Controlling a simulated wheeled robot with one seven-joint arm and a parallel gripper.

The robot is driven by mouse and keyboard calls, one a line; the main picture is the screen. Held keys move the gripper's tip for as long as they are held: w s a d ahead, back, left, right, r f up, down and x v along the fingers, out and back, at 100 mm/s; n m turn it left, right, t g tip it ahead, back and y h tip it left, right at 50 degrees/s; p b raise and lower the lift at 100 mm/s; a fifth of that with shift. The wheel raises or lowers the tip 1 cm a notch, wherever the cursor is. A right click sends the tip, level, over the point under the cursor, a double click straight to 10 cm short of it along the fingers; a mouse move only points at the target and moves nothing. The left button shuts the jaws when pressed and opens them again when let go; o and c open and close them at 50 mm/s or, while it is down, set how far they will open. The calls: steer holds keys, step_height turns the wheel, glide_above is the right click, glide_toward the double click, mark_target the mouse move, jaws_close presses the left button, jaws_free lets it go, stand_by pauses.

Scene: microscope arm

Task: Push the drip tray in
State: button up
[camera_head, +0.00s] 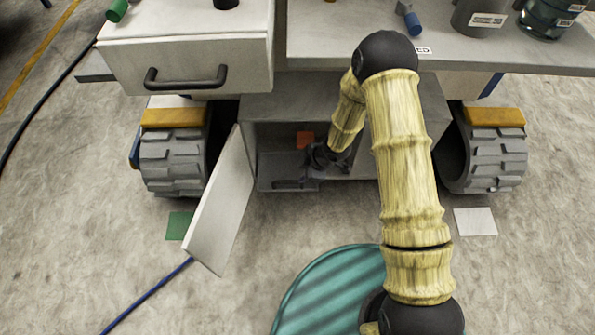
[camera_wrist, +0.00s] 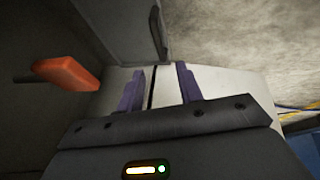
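The drip tray (camera_head: 280,166) looks like a grey tray low in the open compartment under the bench, at its left front. A dark bar handle (camera_head: 290,184) shows along its front edge. A dark handle also shows in the wrist view (camera_wrist: 157,34), beyond my fingertips. My gripper (camera_head: 316,158) reaches into the compartment opening, just right of the tray. In the wrist view, my gripper (camera_wrist: 160,68) has its two purple fingers apart with nothing clearly between them. I cannot tell whether it touches the tray. My arm hides the compartment's right part.
An orange piece (camera_head: 305,140) is inside the compartment, also seen in the wrist view (camera_wrist: 66,72). A pale door (camera_head: 221,205) hangs open at left. A closed drawer (camera_head: 187,55) is above. Tracked wheels (camera_head: 174,160) flank the compartment.

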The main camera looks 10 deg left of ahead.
steer(key=p+v, duration=0.2)
steer(key=v, duration=0.4)
steer(key=shift+s+r, duration=0.1)
steer(key=t+h+b, duration=0.1)
steer(key=h+b, duration=0.3)
steer(key=b, duration=0.3)
glide_above(289, 182)
steer(key=s+d, duration=0.1)
steer(key=s, duration=0.2)
steer(key=shift+s+a+r+m, duration=0.1)
steer(key=shift+s+r+m, duration=0.05)
steer(key=shift+r, duration=0.2)
steer(key=shift+s+a+r+m, duration=0.1)
steer(key=shift+r+m, duration=0.05)
steer(key=shift+r, duration=0.2)
steer(key=w+f+b, duration=0.1)
steer(key=f+b, duration=0.2)
steer(key=f, duration=0.2)
steer(key=w+f+b, duration=0.1)
steer(key=f+b, duration=0.2)
steer(key=f, duration=0.3)
steer(key=w+f+b, duration=0.1)
steer(key=f+b, duration=0.2)
steer(key=f, duration=0.3)
steer(key=shift+w+a+f, duration=0.1)
steer(key=shift+w+a, duration=0.05)
steer(key=shift+a, duration=0.15)
